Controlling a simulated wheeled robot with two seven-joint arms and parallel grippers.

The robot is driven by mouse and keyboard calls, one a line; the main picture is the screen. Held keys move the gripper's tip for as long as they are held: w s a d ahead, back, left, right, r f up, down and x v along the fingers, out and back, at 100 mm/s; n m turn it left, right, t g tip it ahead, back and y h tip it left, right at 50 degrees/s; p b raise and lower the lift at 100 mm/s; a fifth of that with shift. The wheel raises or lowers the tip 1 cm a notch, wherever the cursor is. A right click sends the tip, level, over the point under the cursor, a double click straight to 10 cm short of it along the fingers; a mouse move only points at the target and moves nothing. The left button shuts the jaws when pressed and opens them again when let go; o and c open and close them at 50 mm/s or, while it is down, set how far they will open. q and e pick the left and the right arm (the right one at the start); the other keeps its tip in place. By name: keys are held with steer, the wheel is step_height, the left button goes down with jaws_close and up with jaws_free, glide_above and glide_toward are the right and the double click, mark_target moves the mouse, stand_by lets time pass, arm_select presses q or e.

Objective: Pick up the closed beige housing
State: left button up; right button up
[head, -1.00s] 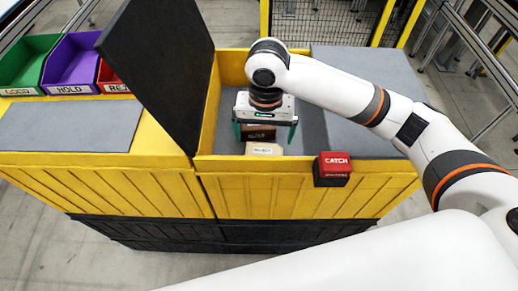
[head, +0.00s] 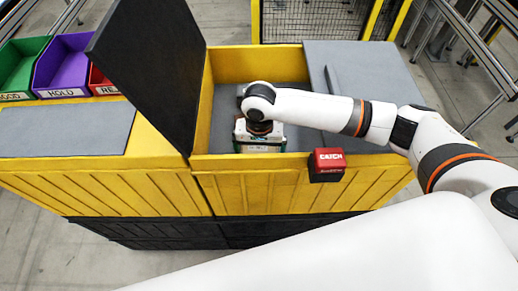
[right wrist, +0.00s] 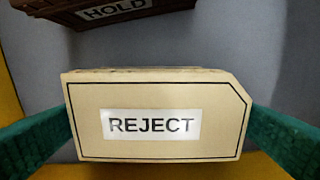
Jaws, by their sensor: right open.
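The closed beige housing (right wrist: 155,95) lies in the yellow bin. In the right wrist view it has a black outline, one cut corner and a white label reading REJECT. My right gripper (head: 259,146) is low inside the bin, over the housing. In the right wrist view its green fingers (right wrist: 160,130) stand open on either side of the housing, close to its left and right edges; I cannot tell whether they touch it. In the head view the gripper mostly hides the housing. My left gripper is not in view.
A dark brown piece labelled HOLD (right wrist: 115,12) lies just beyond the housing. The yellow bin (head: 270,165) has a raised black lid (head: 150,70) on its left and a red CATCH block (head: 328,165) on its front wall. Green, purple (head: 62,65) and red trays stand at left.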

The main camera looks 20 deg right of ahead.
steer(key=shift+f, duration=0.7)
steer(key=c, duration=0.8)
steer(key=shift+r, duration=0.1)
steer(key=shift+r, duration=0.1)
